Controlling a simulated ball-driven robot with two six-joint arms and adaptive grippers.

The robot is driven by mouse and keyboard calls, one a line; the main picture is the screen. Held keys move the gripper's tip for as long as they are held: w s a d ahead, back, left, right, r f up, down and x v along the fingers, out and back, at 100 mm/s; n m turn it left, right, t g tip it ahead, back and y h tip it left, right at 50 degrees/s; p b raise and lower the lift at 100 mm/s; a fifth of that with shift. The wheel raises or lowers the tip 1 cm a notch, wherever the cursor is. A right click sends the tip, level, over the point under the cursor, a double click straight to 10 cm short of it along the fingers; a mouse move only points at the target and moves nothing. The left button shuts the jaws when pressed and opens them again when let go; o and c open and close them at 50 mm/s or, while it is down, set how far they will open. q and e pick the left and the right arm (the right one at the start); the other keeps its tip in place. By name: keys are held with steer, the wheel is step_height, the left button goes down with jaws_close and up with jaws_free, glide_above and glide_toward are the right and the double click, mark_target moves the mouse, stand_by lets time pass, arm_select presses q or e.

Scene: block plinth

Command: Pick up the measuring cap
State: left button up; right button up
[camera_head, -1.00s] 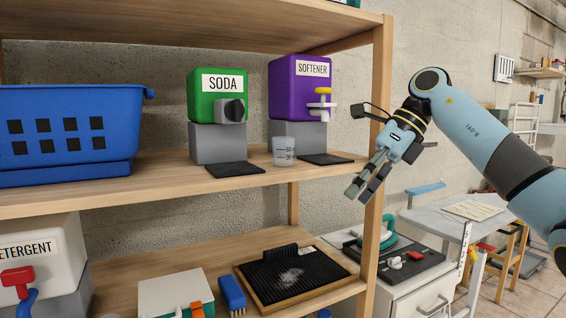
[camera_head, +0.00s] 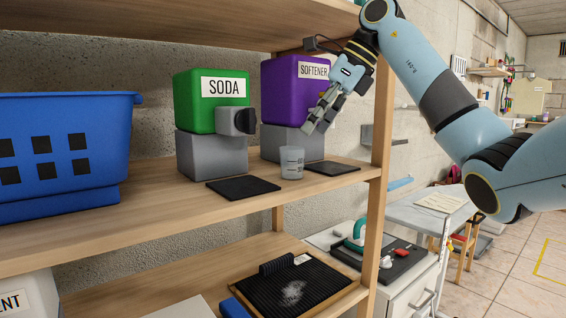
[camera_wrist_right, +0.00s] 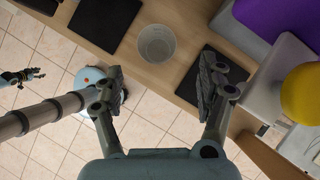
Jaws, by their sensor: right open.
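The measuring cap (camera_head: 291,163) is a small translucent cup standing upright on the upper shelf, between two black mats. In the right wrist view the cap (camera_wrist_right: 157,44) is seen from above, ahead of the fingertips and between their lines. My right gripper (camera_head: 316,122) is open and empty, above and slightly right of the cap in the head view, in front of the purple softener dispenser (camera_head: 285,95). Its two fingers also show in the wrist view (camera_wrist_right: 160,76), apart from the cap. What seems to be my left gripper (camera_wrist_right: 22,77) shows small at the wrist view's left edge; its jaws are unclear.
The green soda dispenser (camera_head: 208,112) stands left of the cap on a grey block. A blue basket (camera_head: 62,150) fills the shelf's left. A wooden post (camera_head: 380,130) stands right. Black mats (camera_head: 243,188) and (camera_head: 332,168) lie flat; shelf front is clear.

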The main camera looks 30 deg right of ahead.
mark_target(295, 156)
steer(key=shift+x, duration=1.15)
steer(key=p+x, duration=0.1)
steer(key=x, duration=0.1)
steer(key=p+x, duration=0.1)
steer(key=x, duration=0.2)
steer(key=shift+s+a+f+p, duration=0.1)
steer(key=shift+s+a+p, duration=0.1)
steer(key=shift+p, duration=0.1)
steer(key=shift+w+f, duration=0.15)
steer(key=shift+f, duration=0.2)
steer(key=shift+c, duration=0.4)
arm_select(q)
step_height(295, 156, up, 3)
steer(key=shift+d+f, duration=0.1)
steer(key=shift+d, duration=0.05)
arm_select(e)
steer(key=c, duration=0.8)
